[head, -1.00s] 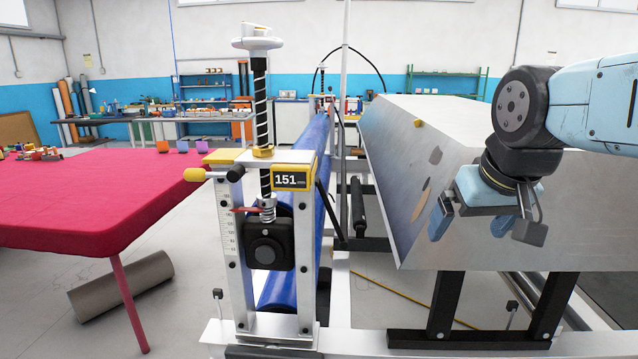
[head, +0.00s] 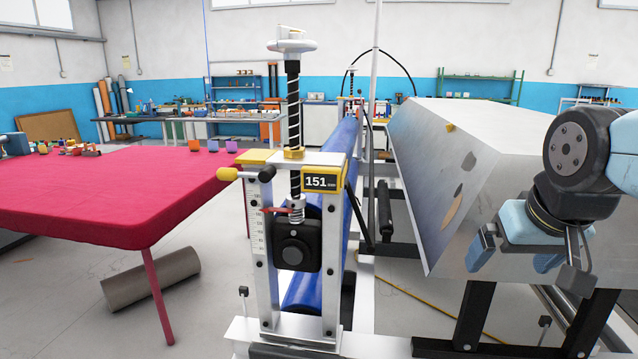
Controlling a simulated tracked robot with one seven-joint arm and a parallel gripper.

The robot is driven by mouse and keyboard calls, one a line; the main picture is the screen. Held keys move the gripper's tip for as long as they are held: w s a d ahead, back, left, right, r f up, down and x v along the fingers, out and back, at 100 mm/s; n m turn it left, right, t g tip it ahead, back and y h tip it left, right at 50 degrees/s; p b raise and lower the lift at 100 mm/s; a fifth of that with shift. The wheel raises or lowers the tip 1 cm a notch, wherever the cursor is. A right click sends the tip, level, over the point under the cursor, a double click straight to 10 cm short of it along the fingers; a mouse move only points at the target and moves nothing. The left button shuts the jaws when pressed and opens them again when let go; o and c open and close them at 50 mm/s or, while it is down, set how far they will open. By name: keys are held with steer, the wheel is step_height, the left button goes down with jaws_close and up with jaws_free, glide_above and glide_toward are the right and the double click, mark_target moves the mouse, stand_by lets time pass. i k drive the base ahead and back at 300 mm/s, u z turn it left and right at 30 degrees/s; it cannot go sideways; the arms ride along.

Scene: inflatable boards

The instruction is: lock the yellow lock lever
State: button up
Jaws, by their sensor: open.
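The yellow lock lever (head: 228,174) sticks out to the left near the top of the white roller stand (head: 337,255), its yellow knob at the end of a thin rod beside a black clamp. A threaded spindle (head: 293,105) with a white handwheel rises above it, and a display (head: 323,182) reads 151. My gripper (head: 528,258) is at the right, pointing down in front of the metal housing, open with nothing seen between its fingers. It is well to the right of the lever, not touching it.
A table with a red cloth (head: 120,195) stands close on the left of the lever, with small items on it. A grey tube (head: 150,278) lies on the floor beneath. The large metal housing (head: 440,190) fills the right, behind my gripper. A blue roller (head: 345,170) runs back from the stand.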

mark_target(268, 173)
steer(key=z, duration=1.7)
steer(key=i, duration=0.05)
steer(key=u, duration=3.05)
